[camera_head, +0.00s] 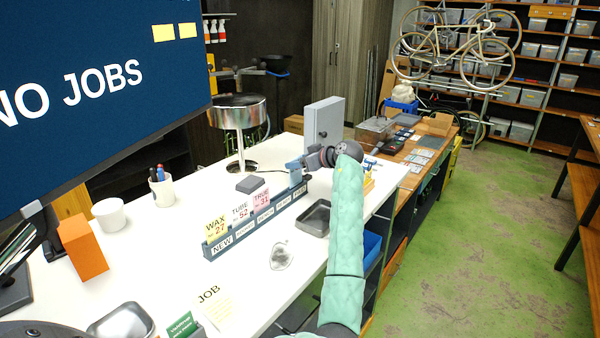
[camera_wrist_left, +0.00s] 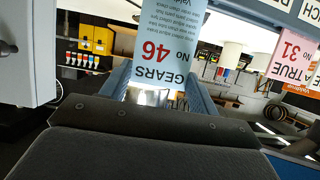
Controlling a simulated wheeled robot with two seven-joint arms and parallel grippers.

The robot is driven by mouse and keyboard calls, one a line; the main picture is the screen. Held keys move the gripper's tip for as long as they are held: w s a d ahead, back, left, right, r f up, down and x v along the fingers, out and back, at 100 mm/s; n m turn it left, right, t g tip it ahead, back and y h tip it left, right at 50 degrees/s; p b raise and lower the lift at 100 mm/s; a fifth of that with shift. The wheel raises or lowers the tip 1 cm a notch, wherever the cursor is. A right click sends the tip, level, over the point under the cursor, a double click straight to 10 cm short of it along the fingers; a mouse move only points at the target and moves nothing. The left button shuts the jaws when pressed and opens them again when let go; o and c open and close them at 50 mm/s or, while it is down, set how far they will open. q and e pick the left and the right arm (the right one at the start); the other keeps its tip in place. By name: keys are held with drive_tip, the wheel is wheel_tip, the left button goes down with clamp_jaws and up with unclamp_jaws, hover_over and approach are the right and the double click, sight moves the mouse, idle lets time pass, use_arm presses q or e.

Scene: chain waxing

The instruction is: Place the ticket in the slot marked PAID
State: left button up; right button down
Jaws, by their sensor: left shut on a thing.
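My left gripper (camera_head: 294,168) is at the far right end of the ticket rack (camera_head: 258,222), above the slot marked PAID (camera_head: 299,190). In the left wrist view its two blue fingers (camera_wrist_left: 160,88) are shut on a pale blue ticket (camera_wrist_left: 166,45) reading GEARS No 46, upside down in that picture. The ticket cannot be made out in the head view. I cannot tell whether its far edge is inside the slot. The rack holds a yellow WAX 27 ticket (camera_head: 215,227), a TUBE 52 ticket (camera_head: 240,212) and a pink TRUE 31 ticket (camera_head: 262,200).
A grey box (camera_head: 324,122) stands just behind the gripper. A dark tray (camera_head: 314,217) lies right of the rack, and a small glass dish (camera_head: 281,256) in front. A screen (camera_head: 100,80) fills the upper left.

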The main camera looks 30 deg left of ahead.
sight(296, 171)
use_arm(q)
wheel_tip(296, 171, down, 4)
drive_tip(key=shift+r, duration=0.1)
drive_tip(key=shift+d, duration=0.1)
use_arm(e)
drive_tip(key=shift+w+a, duration=0.15)
drive_tip(key=shift+w, duration=0.4)
use_arm(q)
drive_tip(key=shift+f+b, duration=0.2)
drive_tip(key=shift+b, duration=0.1)
drive_tip(key=o, duration=0.9)
drive_tip(key=shift+r, duration=0.15)
use_arm(e)
drive_tip(key=shift+r, duration=0.2)
